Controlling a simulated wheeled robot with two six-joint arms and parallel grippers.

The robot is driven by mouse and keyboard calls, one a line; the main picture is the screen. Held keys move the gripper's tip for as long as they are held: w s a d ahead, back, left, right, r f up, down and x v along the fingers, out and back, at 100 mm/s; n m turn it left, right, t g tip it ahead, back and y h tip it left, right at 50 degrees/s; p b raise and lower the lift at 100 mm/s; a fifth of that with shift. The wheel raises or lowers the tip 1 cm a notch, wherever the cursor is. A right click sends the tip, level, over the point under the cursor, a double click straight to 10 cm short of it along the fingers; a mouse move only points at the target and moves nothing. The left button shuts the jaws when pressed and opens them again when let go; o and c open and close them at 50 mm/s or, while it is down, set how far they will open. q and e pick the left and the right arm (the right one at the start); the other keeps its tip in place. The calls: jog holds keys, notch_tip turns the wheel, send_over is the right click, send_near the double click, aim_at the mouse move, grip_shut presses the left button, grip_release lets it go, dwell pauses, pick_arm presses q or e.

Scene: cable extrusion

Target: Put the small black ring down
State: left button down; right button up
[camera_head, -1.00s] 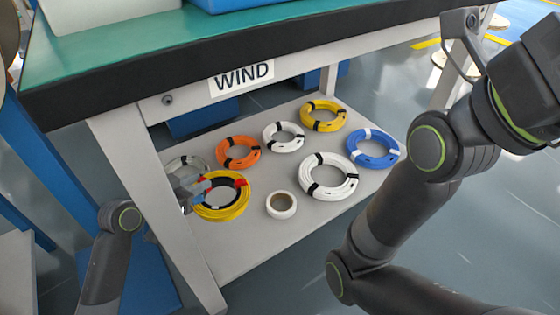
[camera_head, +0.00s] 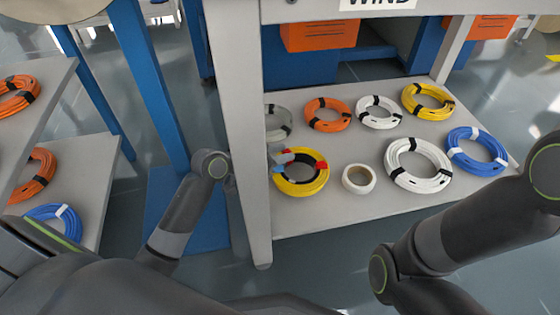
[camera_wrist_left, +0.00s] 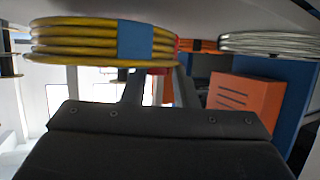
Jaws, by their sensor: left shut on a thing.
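A small dark ring with red marks (camera_head: 303,160) sits at the yellow coil (camera_head: 302,190) on the lower shelf, at its left end. I cannot tell whether it rests on the coil or is held just above it. My left gripper (camera_head: 283,158) reaches in past the table leg and is shut at the ring's left side. In the left wrist view, the yellow coil (camera_wrist_left: 75,42) with a blue band is close above the fingers (camera_wrist_left: 158,85); the dark ring is not clear there. My right arm is at the right, its gripper out of view.
The shelf (camera_head: 330,215) also holds a small white roll (camera_head: 359,179), a large white coil (camera_head: 418,165), a blue coil (camera_head: 477,150), and orange, white, grey and yellow coils behind. The table leg (camera_head: 240,130) stands beside my left arm. Another rack (camera_head: 88,190) is at the left.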

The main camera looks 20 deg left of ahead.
pick_arm(q)
jog(key=shift+f+b, duration=0.3)
jog(key=shift+f, duration=0.55)
jog(key=shift+r, duration=0.1)
jog(key=c, duration=1.1)
grip_release()
jog(key=shift+c, duration=0.2)
